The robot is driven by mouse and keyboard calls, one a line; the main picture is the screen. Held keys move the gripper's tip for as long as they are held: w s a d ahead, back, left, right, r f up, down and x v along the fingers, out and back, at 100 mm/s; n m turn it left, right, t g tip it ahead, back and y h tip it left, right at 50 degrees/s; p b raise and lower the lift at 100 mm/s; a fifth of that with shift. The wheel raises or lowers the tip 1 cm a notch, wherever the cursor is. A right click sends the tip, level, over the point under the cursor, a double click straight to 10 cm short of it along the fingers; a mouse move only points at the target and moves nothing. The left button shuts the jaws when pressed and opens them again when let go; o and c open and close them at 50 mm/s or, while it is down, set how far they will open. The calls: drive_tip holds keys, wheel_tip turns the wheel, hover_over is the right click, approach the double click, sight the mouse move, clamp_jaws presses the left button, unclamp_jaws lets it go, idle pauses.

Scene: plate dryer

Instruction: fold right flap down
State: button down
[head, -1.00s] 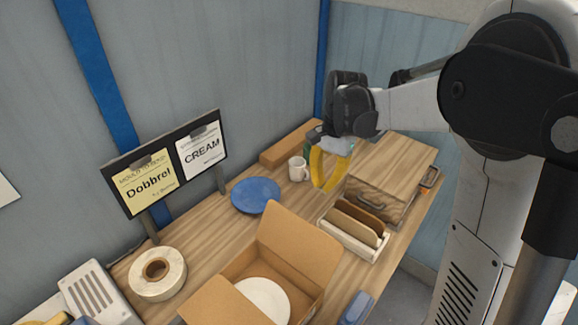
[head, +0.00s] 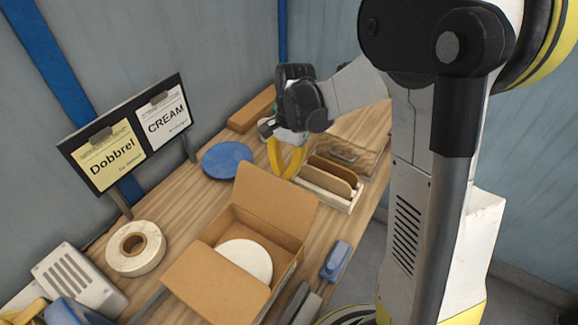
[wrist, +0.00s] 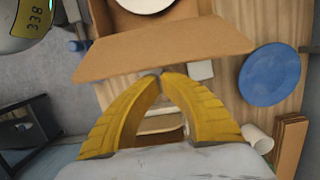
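An open cardboard box (head: 291,268) stands on the wooden table with a white plate (head: 247,260) inside. Its right flap (head: 276,200) stands raised and leans outward on the side nearer my gripper. Its left flap (head: 212,285) is angled over the near left part of the box. My gripper (head: 288,174) is above the table, just beyond the raised flap. In the wrist view, my gripper's yellow fingers (wrist: 158,73) meet at their tips with nothing seen between them. The flap (wrist: 165,48) lies just ahead of the tips; I cannot tell whether they touch.
A white rack (head: 322,190) with brown boards stands close to my gripper. A blue plate (head: 228,159) lies behind the box. A tape roll (head: 135,248) and a sign stand (head: 130,140) are at left. A blue object (head: 336,261) lies right of the box. A white mug (wrist: 258,138) shows in the wrist view.

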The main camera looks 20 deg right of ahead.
drive_tip(key=shift+a+r, duration=0.2)
idle(0.4)
